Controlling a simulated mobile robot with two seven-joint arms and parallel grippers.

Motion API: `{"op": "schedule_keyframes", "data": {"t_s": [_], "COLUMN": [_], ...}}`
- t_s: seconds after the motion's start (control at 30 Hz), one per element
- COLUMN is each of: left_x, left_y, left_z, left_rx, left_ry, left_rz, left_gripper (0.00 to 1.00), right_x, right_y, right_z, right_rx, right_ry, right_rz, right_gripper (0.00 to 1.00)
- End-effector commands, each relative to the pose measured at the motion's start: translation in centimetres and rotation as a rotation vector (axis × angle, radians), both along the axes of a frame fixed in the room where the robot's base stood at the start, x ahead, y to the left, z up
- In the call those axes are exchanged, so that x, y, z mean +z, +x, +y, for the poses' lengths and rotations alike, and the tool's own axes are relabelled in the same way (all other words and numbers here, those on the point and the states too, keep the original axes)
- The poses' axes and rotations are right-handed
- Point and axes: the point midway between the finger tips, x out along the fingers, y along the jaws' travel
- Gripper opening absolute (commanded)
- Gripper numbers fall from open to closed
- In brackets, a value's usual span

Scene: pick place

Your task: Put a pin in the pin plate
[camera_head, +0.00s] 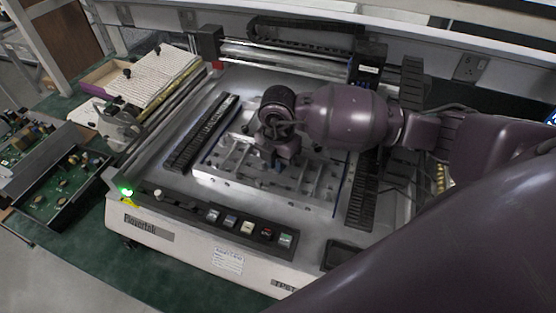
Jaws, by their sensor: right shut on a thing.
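The pin plate (313,186) is a light grey metal plate with raised parts, lying in the middle of the machine bed. My right gripper (279,163) points down over the middle of the plate. It is shut on a pin, but the pin is too small and too covered by the fingers to make out. I cannot tell whether the pin touches the plate. My right arm comes in from the right and hides part of the plate and the bed behind it. My left gripper is not in view.
The white machine (190,246) has a front panel with several buttons. A black slotted strip (200,132) lies left of the plate, another (361,202) right of it. A gantry rail (290,53) crosses the back. Circuit boards (62,183) lie on the left.

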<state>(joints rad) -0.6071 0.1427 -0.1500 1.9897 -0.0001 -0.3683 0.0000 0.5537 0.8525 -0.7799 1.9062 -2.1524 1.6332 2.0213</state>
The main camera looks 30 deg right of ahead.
Motion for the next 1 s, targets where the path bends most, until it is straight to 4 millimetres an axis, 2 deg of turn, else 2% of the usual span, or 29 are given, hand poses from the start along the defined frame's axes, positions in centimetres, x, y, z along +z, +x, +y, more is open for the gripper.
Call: {"op": "schedule_keyframes", "data": {"t_s": [0.47, 0.5, 0.67, 0.87, 0.97, 1.0], "left_x": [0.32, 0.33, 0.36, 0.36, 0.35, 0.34], "left_y": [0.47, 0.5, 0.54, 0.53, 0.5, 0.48], "left_z": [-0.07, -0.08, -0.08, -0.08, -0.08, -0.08], "left_rx": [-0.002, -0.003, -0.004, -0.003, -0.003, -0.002], "left_ry": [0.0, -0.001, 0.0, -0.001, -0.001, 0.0], "left_rz": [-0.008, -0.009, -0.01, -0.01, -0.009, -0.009], "left_gripper": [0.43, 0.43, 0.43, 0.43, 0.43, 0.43], "right_x": [-0.12, -0.12, -0.11, -0.12, -0.12, -0.12], "right_y": [0.0, 0.0, 0.0, -0.01, -0.01, -0.01], "right_z": [0.0, 0.01, 0.01, 0.0, 0.0, 0.0], "right_rx": [0.0, 0.0, 0.0, 0.0, 0.0, 0.0], "right_ry": [0.0, 0.0, 0.0, 0.0, 0.0, 0.0], "right_rz": [0.0, 0.0, 0.0, 0.0, 0.0, 0.0], "right_gripper": [0.0, 0.19, 0.42, 0.41, 0.25, 0.23]}}
